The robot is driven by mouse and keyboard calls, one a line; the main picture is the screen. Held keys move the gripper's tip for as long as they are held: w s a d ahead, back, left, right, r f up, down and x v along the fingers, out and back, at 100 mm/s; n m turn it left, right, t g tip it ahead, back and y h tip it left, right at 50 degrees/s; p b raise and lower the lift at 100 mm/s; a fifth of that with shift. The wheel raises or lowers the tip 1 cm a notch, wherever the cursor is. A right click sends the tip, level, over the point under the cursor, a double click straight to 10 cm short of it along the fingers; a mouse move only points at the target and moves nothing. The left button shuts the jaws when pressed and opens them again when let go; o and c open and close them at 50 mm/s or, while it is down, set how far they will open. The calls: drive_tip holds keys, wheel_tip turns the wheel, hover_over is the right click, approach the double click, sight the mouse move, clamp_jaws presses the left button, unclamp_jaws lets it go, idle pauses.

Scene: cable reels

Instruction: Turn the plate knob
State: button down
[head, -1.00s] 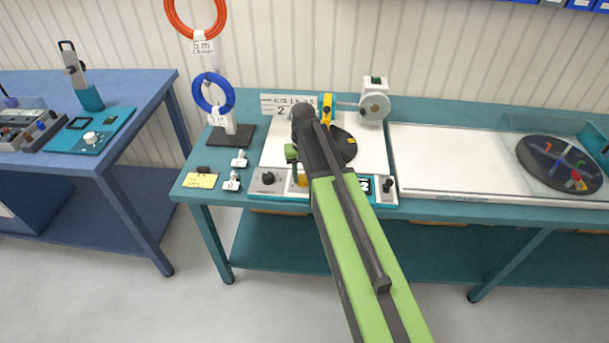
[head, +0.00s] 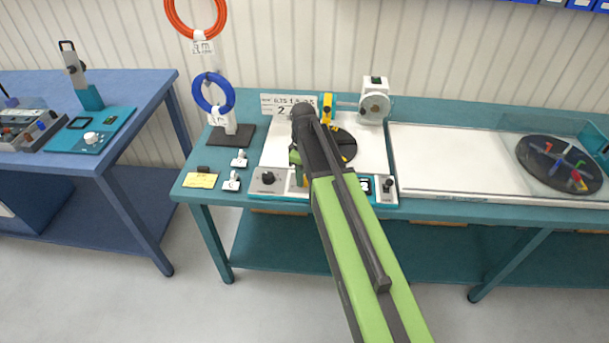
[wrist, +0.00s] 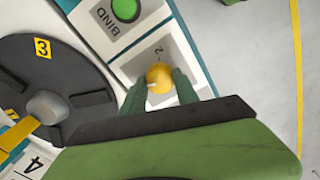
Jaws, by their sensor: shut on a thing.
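The plate knob is a round yellow knob (wrist: 158,79) with a white pointer mark, on a light panel beside a printed "2" in the wrist view. The mark points left in that view. My gripper (wrist: 159,88) has its two dark green fingers on either side of the knob and is shut on it. In the head view my arm covers most of the knob, and my gripper (head: 296,165) shows just left of the arm at the panel's front. The black plate (wrist: 60,72), with a yellow "3" tag and a grey hub, lies left of the knob in the wrist view.
A green BIND button (wrist: 125,9) is beside the knob. A black knob (head: 267,178) and a switch (head: 388,186) sit on the same front panel. A blue coil (head: 214,93) hangs on a stand at the left. A white reel unit (head: 374,104) stands behind.

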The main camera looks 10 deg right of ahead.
drive_tip(key=shift+s+n, duration=0.15)
drive_tip(key=shift+n, duration=1.75)
drive_tip(key=shift+a, duration=0.1)
drive_tip(key=c, duration=0.9)
unclamp_jaws()
drive_tip(key=shift+r, duration=0.1)
drive_tip(key=shift+r+p, duration=0.3)
drive_tip(key=shift+p, duration=0.1)
wheel_tip(320, 180, up, 17)
drive_tip(key=p, duration=1.6)
drive_tip(key=shift+f+p, duration=0.2)
drive_tip(key=shift+p, duration=0.1)
